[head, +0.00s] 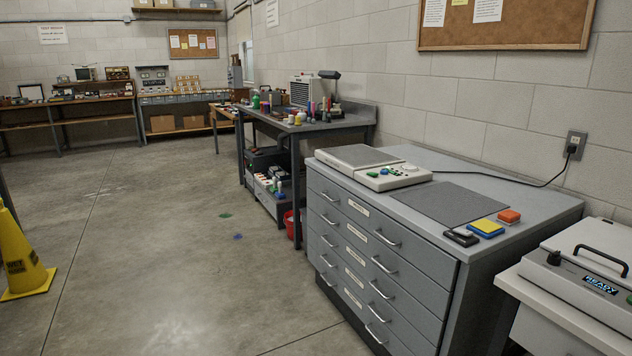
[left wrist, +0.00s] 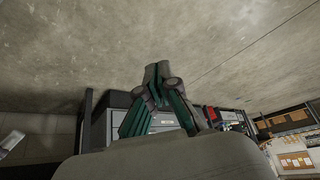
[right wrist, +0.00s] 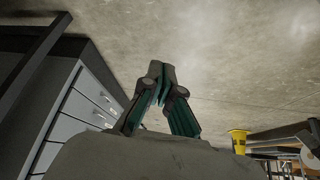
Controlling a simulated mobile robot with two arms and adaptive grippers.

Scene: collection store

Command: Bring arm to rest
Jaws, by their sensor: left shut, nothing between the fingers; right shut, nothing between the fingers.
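My left gripper (left wrist: 157,84) shows in the left wrist view with its fingertips together and nothing between them. My right gripper (right wrist: 160,82) shows in the right wrist view, also shut and empty. Neither gripper nor arm shows in the head view. Bare concrete floor lies behind both grippers in the wrist views. Neither gripper visibly touches anything.
A grey drawer cabinet (head: 390,262) stands at right, with a device (head: 385,175) and a grey mat (head: 450,203) on top. A machine (head: 590,275) is at the right edge. A yellow cone (head: 22,255) stands at left.

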